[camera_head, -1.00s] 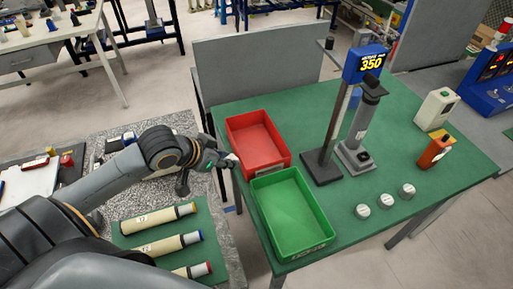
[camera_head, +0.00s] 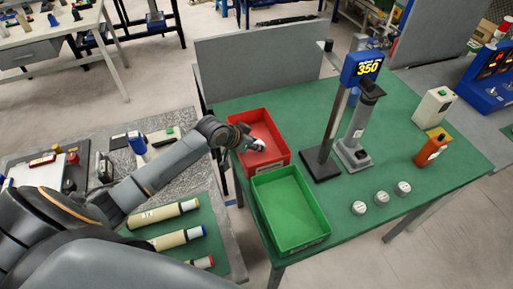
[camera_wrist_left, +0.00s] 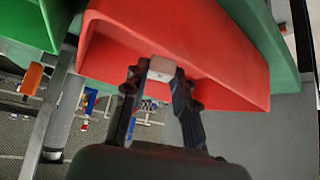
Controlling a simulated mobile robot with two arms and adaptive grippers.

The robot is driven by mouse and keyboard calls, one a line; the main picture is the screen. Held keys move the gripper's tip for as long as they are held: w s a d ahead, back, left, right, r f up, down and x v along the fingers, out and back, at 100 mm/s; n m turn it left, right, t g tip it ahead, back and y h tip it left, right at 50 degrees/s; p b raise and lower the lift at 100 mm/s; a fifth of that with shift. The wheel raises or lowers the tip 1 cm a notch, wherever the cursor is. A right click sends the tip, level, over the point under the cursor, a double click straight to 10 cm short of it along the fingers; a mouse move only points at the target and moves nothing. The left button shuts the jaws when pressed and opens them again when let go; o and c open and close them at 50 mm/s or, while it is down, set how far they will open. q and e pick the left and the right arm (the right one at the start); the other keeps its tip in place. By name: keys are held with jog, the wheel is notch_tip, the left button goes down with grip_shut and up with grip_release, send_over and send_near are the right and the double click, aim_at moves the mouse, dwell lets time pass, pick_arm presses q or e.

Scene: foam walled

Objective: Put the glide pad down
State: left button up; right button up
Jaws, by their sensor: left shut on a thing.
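My left gripper (camera_head: 257,144) is over the red tray (camera_head: 262,118) on the green table. In the left wrist view the gripper (camera_wrist_left: 160,72) is shut on a small whitish block, the glide pad (camera_wrist_left: 161,65), with the red tray (camera_wrist_left: 215,50) right beyond it. In the head view the pad (camera_head: 259,144) is only a small pale spot at the fingertips. I cannot tell whether it touches the tray floor. My right gripper does not show.
A green tray (camera_head: 288,212) stands in front of the red one. A post with a display reading 350 (camera_head: 368,67) stands to the right. Several white discs (camera_head: 381,198), an orange bottle (camera_head: 431,148) and a pale box (camera_head: 435,106) are further right. Tubes (camera_head: 165,214) lie on the left bench.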

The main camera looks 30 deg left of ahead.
pick_arm(q)
jog(key=shift+w+f, duration=0.35)
jog(key=shift+f, duration=1.6)
jog(key=o, duration=0.7)
jog(key=shift+f, duration=0.15)
jog(key=shift+o, duration=0.2)
